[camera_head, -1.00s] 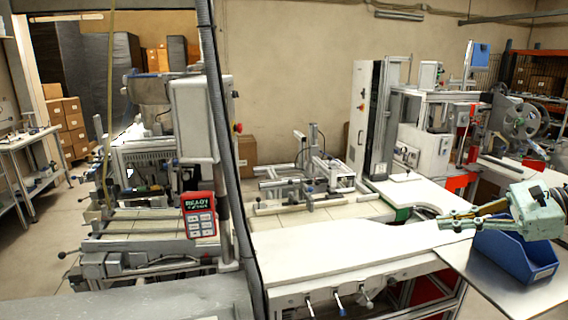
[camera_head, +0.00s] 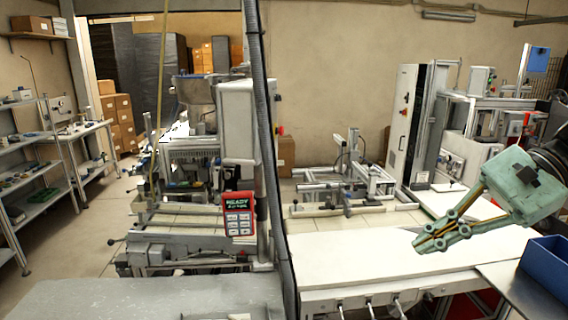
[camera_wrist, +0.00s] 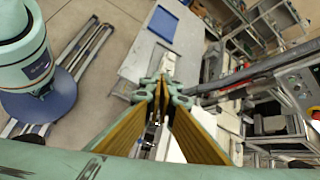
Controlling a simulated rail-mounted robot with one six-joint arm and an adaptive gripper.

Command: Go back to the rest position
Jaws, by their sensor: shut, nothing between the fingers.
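My gripper (camera_head: 426,244) is at the right of the head view, a pale green body with slim fingers pointing down and left. The fingers are closed together and hold nothing. They appear in front of the white worktop, and I cannot tell their exact height above it. In the wrist view the fingers (camera_wrist: 164,88) come together at the tips, with their yellowish inner faces showing.
A blue bin (camera_head: 547,268) stands on a grey metal table (camera_head: 515,290), right of my gripper. The white worktop (camera_head: 390,262) looks bare. A red-framed keypad panel (camera_head: 239,214) hangs left of a dark vertical post (camera_head: 268,130). Shelves (camera_head: 40,190) stand far left.

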